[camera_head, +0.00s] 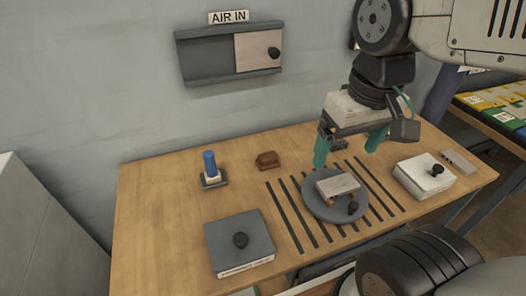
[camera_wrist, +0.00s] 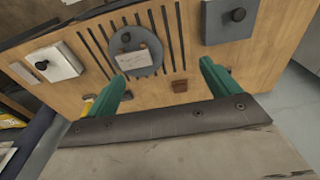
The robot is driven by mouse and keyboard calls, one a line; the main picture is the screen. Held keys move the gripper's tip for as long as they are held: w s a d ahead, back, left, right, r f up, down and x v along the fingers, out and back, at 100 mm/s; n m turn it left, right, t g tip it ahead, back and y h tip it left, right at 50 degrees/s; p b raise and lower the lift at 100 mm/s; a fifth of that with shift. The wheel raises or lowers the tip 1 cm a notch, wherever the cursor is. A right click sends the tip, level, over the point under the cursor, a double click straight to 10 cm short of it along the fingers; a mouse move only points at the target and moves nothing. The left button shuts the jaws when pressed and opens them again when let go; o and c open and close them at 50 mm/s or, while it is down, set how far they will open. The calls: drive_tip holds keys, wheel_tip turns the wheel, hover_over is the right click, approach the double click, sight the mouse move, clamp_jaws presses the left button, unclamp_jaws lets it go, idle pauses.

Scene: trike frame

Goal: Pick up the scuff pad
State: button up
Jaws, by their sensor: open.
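A small brown block, which looks like the scuff pad (camera_head: 268,160), lies on the wooden table near the wall, left of the slotted strips. It also shows in the wrist view (camera_wrist: 179,86), past and between the teal fingers, nearer the right one. My gripper (camera_head: 346,157) hangs above the back of the table, up and to the right of the pad and apart from it. Its two teal fingers are spread wide with nothing between them; they also frame the wrist view (camera_wrist: 163,69).
A round grey plate (camera_head: 318,207) bearing a pale block (camera_head: 338,185) sits on the dark slots. A blue-topped peg (camera_head: 210,164) stands left of the pad. A grey knobbed box (camera_head: 240,243) is at front left, a white knobbed box (camera_head: 424,176) at right. Bare wood surrounds the pad.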

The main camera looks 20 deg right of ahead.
drive_tip(key=w+f, duration=0.2)
drive_tip(key=w, duration=0.8)
drive_tip(key=g, duration=0.1)
hover_over(268, 155)
wheel_tip(268, 155, down, 16)
drive_tip(key=shift+f, duration=0.1)
wheel_tip(268, 155, down, 7)
drive_tip(key=shift+f, duration=0.7)
drive_tip(key=c, duration=1.1)
